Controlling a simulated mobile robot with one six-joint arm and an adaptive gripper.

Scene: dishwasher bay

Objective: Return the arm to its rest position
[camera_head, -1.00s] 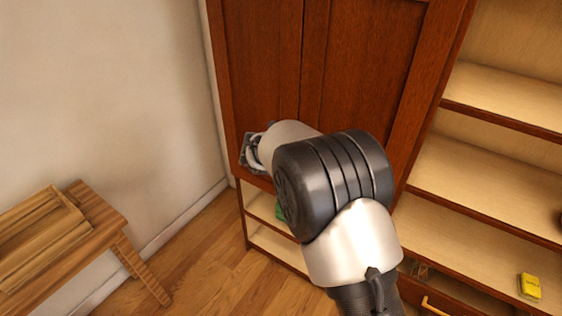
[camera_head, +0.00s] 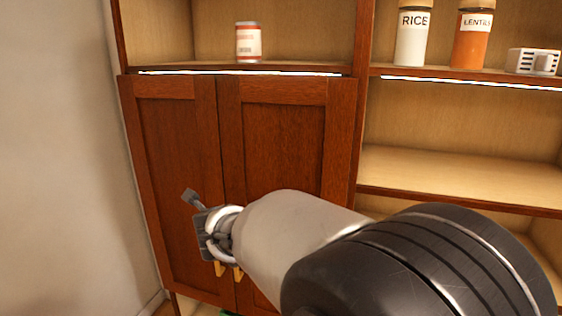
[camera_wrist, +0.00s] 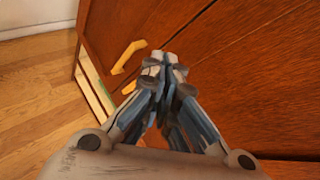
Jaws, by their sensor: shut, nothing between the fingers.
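My gripper (camera_wrist: 164,62) is shut with nothing between its fingers in the wrist view. It is close in front of the brown cabinet doors (camera_wrist: 240,50), near a brass handle (camera_wrist: 127,57); I cannot tell whether it touches them. In the head view my arm reaches in from the lower right towards the lower part of the doors (camera_head: 180,150).
Above the doors, a shelf holds a red and white can (camera_head: 248,42). To the right stand a rice jar (camera_head: 411,36), a lentil jar (camera_head: 471,38) and a small white slotted item (camera_head: 533,61). The shelf below them is bare where visible. A pale wall (camera_head: 60,150) is at left.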

